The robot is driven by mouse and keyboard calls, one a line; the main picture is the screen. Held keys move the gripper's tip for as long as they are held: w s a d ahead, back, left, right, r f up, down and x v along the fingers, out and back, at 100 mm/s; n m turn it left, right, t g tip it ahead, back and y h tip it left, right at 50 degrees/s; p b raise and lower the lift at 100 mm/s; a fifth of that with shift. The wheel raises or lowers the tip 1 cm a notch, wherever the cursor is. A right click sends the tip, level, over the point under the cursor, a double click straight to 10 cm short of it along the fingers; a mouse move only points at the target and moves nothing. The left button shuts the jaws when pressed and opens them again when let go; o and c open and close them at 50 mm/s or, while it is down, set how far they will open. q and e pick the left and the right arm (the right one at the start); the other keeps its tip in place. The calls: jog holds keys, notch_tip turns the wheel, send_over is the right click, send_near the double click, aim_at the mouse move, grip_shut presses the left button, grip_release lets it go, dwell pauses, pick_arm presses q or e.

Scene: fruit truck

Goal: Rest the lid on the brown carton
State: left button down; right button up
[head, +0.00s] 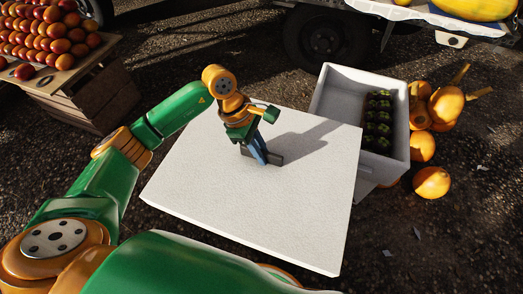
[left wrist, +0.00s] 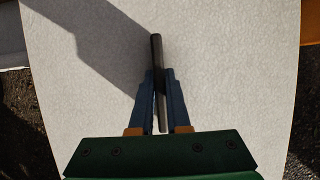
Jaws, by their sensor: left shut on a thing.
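The lid (head: 200,185) is a large flat white panel in the middle of the head view, with a dark bar handle (head: 276,158) on its top. My left gripper (head: 259,151) stands over the lid with its blue fingers shut on this handle. In the left wrist view the handle (left wrist: 156,48) runs between the gripper's fingers (left wrist: 160,82), and the lid (left wrist: 230,60) fills most of the picture. No brown carton shows; the lid hides what is under it, and I cannot tell whether it rests on anything. My right gripper is not in view.
An open white box (head: 398,150) with several dark green fruits stands close to the lid's right edge. Orange pumpkins (head: 432,182) lie beyond it. A wooden crate (head: 100,95) of red-orange fruit stands at the upper left. A vehicle wheel (head: 322,40) is behind.

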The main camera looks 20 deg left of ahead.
pick_arm(q)
jog(key=shift+b, duration=0.3)
dwell(0.6)
jog(key=shift+f+b, duration=1.95)
jog(key=shift+f, duration=0.1)
dwell(0.3)
jog(key=c, duration=0.8)
grip_release()
jog(key=p+v, duration=0.1)
jog(key=v, duration=0.6)
jog(key=shift+r+p, duration=0.15)
jog(key=shift+p, duration=0.2)
